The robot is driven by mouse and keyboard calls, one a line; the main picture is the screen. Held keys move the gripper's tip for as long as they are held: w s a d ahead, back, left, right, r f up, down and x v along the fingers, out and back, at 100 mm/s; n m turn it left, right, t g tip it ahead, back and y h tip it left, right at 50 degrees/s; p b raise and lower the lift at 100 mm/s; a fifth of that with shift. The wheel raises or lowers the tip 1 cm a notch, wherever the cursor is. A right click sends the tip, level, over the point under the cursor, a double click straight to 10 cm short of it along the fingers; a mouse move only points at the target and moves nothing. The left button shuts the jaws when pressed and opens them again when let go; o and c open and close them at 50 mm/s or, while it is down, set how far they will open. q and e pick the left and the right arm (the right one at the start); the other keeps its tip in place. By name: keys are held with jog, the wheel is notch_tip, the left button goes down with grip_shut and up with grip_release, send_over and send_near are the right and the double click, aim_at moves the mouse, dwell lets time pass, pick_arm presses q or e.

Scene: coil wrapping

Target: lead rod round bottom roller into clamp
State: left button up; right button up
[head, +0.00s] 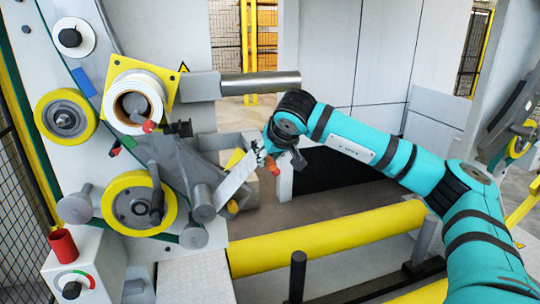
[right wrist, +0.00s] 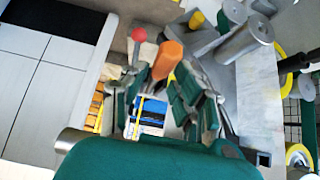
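My right gripper (head: 268,152) is in the middle of the head view, beside the machine's front. In the right wrist view its green fingers (right wrist: 162,82) close around the orange end of the rod (right wrist: 168,58). That orange end shows just below the gripper in the head view (head: 275,168); the rest of the rod is hidden. A pale strip (head: 238,177) runs from the gripper down to a small grey roller (head: 203,203) at the machine's lower front. A yellow-rimmed roller (head: 140,203) is left of it. I cannot single out the clamp. My left gripper is not in view.
A long yellow roller (head: 325,238) lies low in front of the machine. A grey bar (head: 260,83) sticks out above my gripper. A white reel (head: 138,100) sits on the machine. A dark post (head: 298,275) stands nearer. Open floor lies behind the long roller.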

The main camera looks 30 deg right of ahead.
jog(key=o, duration=0.3)
